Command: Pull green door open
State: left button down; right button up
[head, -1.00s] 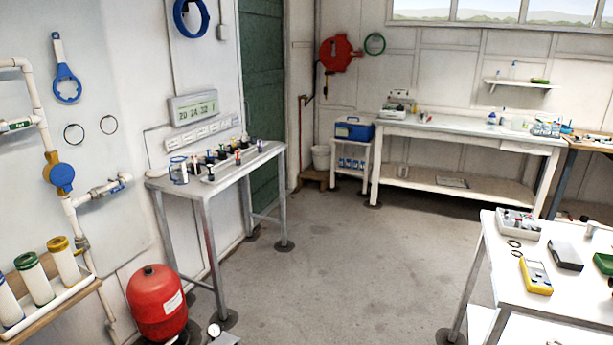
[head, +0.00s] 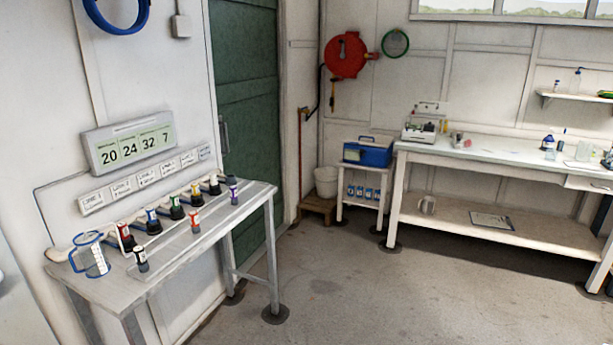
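The green door (head: 248,105) stands in the left wall, beyond the narrow metal table. It looks shut in its frame. A grey vertical handle (head: 224,135) is on its left side, near the door's left edge. The table hides part of the lower door. Neither of my grippers shows in the head view.
The narrow metal table (head: 190,245) stands against the left wall, just before the door, with a jug (head: 90,255) and several small bottles on it. A white bucket (head: 326,182) and a blue box (head: 368,152) stand past the door. The grey floor (head: 340,290) in the middle is clear.

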aim_at(243, 33)
jog(key=i, duration=1.05)
jog(key=i+l+u, duration=0.1)
jog(key=i, duration=0.95)
